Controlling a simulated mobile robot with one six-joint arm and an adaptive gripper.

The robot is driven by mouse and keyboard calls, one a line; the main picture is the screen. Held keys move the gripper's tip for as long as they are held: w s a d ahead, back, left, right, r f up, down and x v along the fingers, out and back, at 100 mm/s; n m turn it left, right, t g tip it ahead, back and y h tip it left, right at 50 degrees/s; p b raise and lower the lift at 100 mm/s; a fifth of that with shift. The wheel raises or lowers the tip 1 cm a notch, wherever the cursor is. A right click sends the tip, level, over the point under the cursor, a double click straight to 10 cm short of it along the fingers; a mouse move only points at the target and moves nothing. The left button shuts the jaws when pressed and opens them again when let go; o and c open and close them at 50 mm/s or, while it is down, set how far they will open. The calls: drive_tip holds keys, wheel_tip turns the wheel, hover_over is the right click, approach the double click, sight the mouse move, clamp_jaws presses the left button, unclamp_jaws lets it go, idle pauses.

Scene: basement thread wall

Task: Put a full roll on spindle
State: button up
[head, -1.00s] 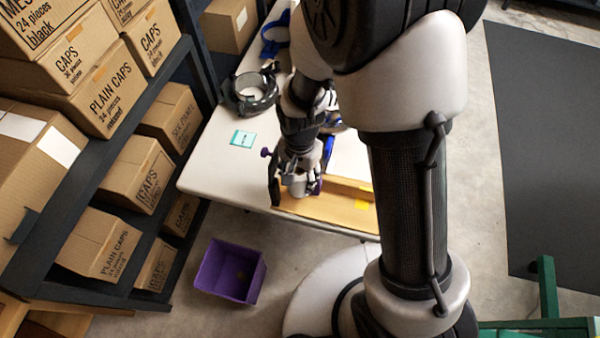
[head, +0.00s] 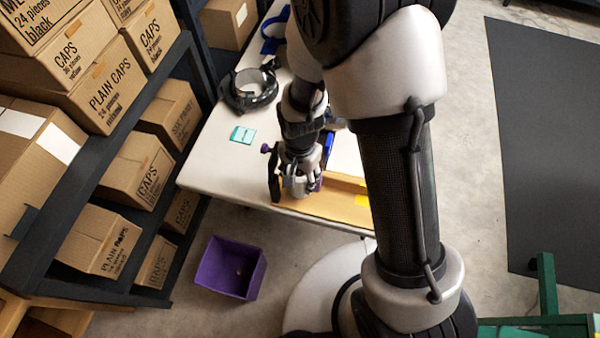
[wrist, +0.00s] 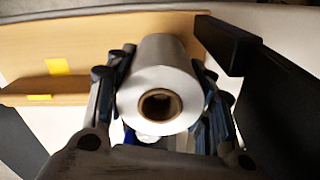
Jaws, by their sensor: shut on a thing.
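A white roll (wrist: 160,75) with a brown cardboard core shows in the wrist view, its open end towards the camera. My gripper (wrist: 161,62) is shut on it, one finger on each side. My gripper hides the roll in the head view. I cannot make out a spindle clearly; a purple knob (head: 266,148) and a dark upright plate (head: 274,184) stand just left of my gripper.
The white table (head: 215,170) carries a dark ring-shaped object (head: 250,90), a teal card (head: 243,134) and blue items. A purple bin (head: 228,268) stands on the floor. Shelves of cardboard boxes (head: 135,165) line the left. A dark plate (wrist: 275,75) is close on the right in the wrist view.

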drive_tip(key=shift+f, duration=0.35)
drive_tip(key=o, duration=1.2)
drive_tip(key=shift+r, duration=0.1)
wheel_tip(320, 180, up, 11)
drive_tip(key=shift+f, duration=0.15)
drive_tip(key=shift+r, duration=0.6)
